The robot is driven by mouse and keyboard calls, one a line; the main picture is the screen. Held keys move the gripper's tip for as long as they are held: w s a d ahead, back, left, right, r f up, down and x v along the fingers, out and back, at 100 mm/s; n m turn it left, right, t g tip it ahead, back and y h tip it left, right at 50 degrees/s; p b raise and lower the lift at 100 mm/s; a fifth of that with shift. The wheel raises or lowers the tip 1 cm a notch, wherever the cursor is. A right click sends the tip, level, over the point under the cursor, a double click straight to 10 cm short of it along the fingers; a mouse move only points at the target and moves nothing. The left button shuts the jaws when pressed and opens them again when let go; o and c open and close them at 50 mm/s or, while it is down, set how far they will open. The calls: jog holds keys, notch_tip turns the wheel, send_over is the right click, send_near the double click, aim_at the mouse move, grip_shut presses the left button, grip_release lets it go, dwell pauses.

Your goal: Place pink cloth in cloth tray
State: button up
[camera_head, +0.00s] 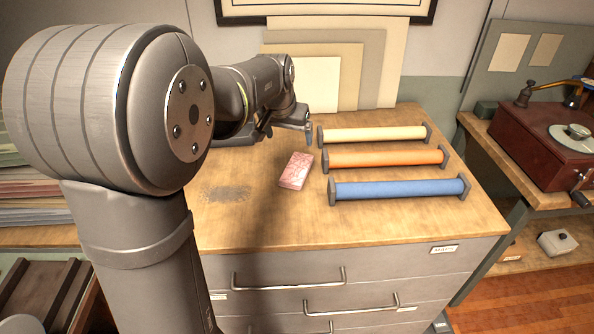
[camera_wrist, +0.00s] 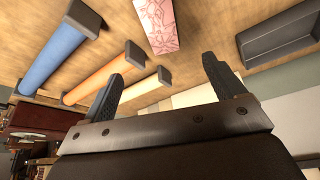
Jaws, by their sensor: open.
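The pink patterned cloth (camera_head: 296,170), a folded block shape, lies on the wooden cabinet top left of the rolls. It also shows at the top middle of the wrist view (camera_wrist: 158,25), beyond my fingertips. My gripper (camera_head: 290,130) is above the back of the cabinet top, behind the cloth in the head view. In the wrist view its two fingers (camera_wrist: 163,75) are apart with nothing between them. A dark grey open tray (camera_wrist: 302,38) is at the upper right of the wrist view; my arm mostly or wholly hides it in the head view.
Cream (camera_head: 372,134), orange (camera_head: 385,156) and blue (camera_head: 400,189) rolls with grey end blocks lie right of the cloth. Boards (camera_head: 317,84) lean at the back. A dark patch (camera_head: 228,193) marks the wood at left. The front strip is clear. A record player (camera_head: 545,130) stands farther right.

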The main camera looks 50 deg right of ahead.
aim_at(297, 168)
jog(key=x, duration=1.7)
jog(key=shift+a+f, duration=0.1)
jog(key=shift+a, duration=0.05)
jog(key=c, duration=1.2)
